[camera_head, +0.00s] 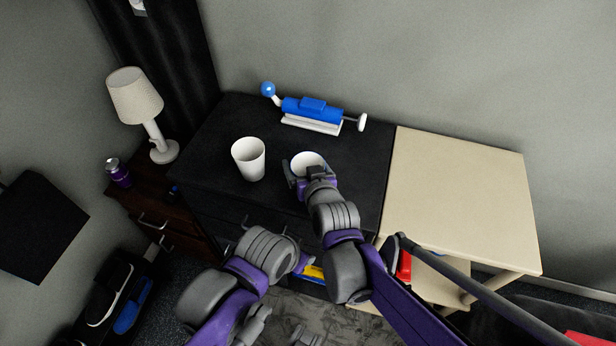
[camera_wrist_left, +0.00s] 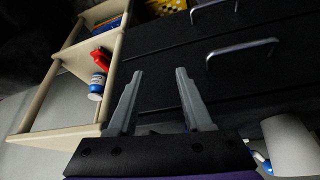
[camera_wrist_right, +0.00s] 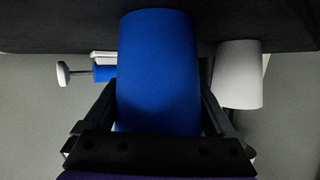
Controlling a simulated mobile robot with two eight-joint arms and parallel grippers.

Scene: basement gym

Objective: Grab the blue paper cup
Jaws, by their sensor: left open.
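The blue paper cup (camera_wrist_right: 158,70) fills the middle of the right wrist view. Its white inside (camera_head: 306,160) shows in the head view, on the black cabinet top. My right gripper (camera_head: 310,174) is at the cup, with one finger on each side of it. Part of the fingers is hidden, and I cannot tell whether they press on the cup. A white cup (camera_head: 248,160) stands to the left of it, also in the right wrist view (camera_wrist_right: 238,75). My left gripper (camera_wrist_left: 159,70) is open and empty, low in front of the cabinet's drawer handles.
A blue and white device (camera_head: 312,112) with a knob lies behind the cups. A light wooden table (camera_head: 460,190) adjoins the cabinet on the right, its top clear. A lamp (camera_head: 136,100) and a purple bottle (camera_head: 119,173) stand at the left.

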